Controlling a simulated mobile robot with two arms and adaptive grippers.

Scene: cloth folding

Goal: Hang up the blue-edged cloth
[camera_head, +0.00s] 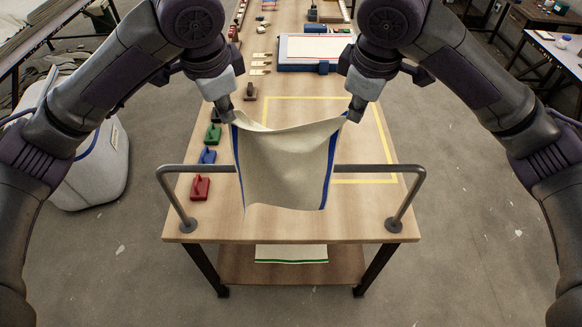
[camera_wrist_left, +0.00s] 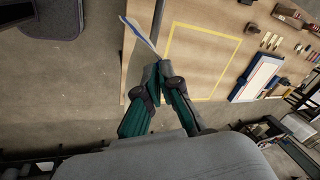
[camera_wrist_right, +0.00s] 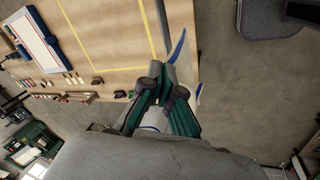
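The blue-edged cloth (camera_head: 285,165) is cream with a blue strip down each side. In the head view it hangs spread between my two grippers, its top edge sagging in the middle. It hangs in front of the middle of the grey rail (camera_head: 400,185) and hides that part. My left gripper (camera_head: 228,117) is shut on its upper left corner; the cloth also shows in the left wrist view (camera_wrist_left: 138,33). My right gripper (camera_head: 352,115) is shut on its upper right corner; the cloth shows edge-on in the right wrist view (camera_wrist_right: 178,47).
The wooden table (camera_head: 225,225) carries the rail at its near end. Red (camera_head: 201,187), blue (camera_head: 208,156) and green (camera_head: 213,134) handled blocks stand along its left side. A yellow outline (camera_head: 385,140) marks the tabletop. A green-edged cloth (camera_head: 291,254) lies on the lower shelf.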

